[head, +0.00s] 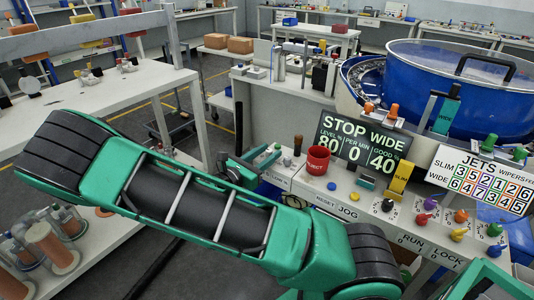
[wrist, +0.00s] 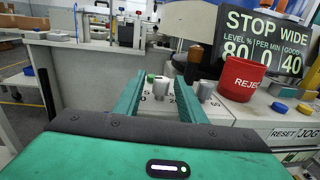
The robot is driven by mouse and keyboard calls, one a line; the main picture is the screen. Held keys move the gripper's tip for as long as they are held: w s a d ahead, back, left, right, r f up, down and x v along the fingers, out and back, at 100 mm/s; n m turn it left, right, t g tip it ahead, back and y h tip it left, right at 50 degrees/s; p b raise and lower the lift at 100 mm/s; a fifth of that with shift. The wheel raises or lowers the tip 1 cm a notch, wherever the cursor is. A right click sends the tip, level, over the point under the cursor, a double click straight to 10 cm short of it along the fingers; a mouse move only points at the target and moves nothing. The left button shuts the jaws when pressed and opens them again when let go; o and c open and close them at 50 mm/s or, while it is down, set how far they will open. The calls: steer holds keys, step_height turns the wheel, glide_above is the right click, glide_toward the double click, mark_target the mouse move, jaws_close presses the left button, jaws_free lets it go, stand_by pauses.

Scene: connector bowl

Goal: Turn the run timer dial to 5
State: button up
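My gripper (head: 247,167) is over the left end of the bench control panel in the head view. In the wrist view its two green fingers (wrist: 156,82) are apart, with nothing held. A silver knob (wrist: 161,87) shows in the gap between them, on a white plate with numbers. I cannot tell whether the fingers touch either knob. No label naming the run timer dial is readable. A RUN label (head: 411,241) with a 0 is on the bench front, and a black knob (head: 388,205) is above it.
A red REJECT cup (head: 317,160) and the STOP WIDE display (head: 362,143) stand right of my gripper. A yellow block (head: 399,179), coloured knobs and the JETS board (head: 482,180) are farther right. A blue bowl (head: 445,85) is behind.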

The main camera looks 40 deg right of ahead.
steer(key=shift+w+d, duration=0.1)
steer(key=shift+d, duration=0.35)
jaws_close()
steer(key=shift+w+m+g, duration=0.1)
steer(key=shift+m+g, duration=0.2)
steer(key=shift+g, duration=0.1)
steer(key=m+g, duration=0.1)
steer(key=g, duration=0.1)
steer(key=m+g, duration=0.2)
steer(key=g, duration=0.1)
steer(key=shift+m+g+h, duration=0.3)
steer(key=m+g+y, duration=0.1)
steer(key=m+g, duration=0.1)
steer(key=g, duration=0.2)
steer(key=m+g+y, duration=0.2)
steer(key=m+g, duration=0.1)
steer(key=g, duration=0.1)
steer(key=shift+r, duration=0.1)
steer(key=shift+m, duration=0.3)
